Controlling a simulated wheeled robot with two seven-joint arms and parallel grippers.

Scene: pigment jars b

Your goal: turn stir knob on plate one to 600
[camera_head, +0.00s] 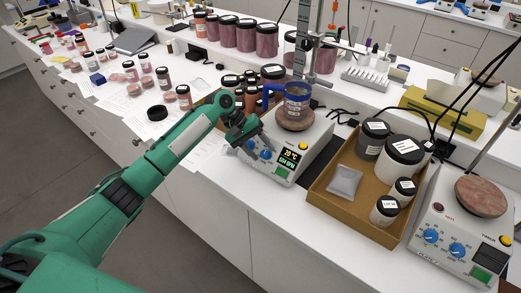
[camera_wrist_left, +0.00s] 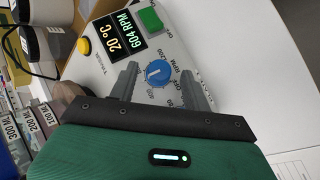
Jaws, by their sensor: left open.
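Plate one (camera_head: 305,150) is a white hotplate with a round brown top, in the middle of the head view. Its blue stir knob (camera_head: 266,154) is on the front panel and shows clearly in the left wrist view (camera_wrist_left: 158,73), with RPM marks around it. The display (camera_wrist_left: 126,34) reads 20 °C and 604 RPM. My left gripper (camera_head: 249,136) is at the front panel. In the left wrist view its dark fingers (camera_wrist_left: 157,76) are open on either side of the knob, with small gaps visible. My right gripper is not in view.
A cardboard tray (camera_head: 327,203) with several jars is to the right, then a second hotplate (camera_head: 455,230). Several pigment jars (camera_head: 264,40) stand behind. A vertical stand rod (camera_head: 302,35) rises behind the plate.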

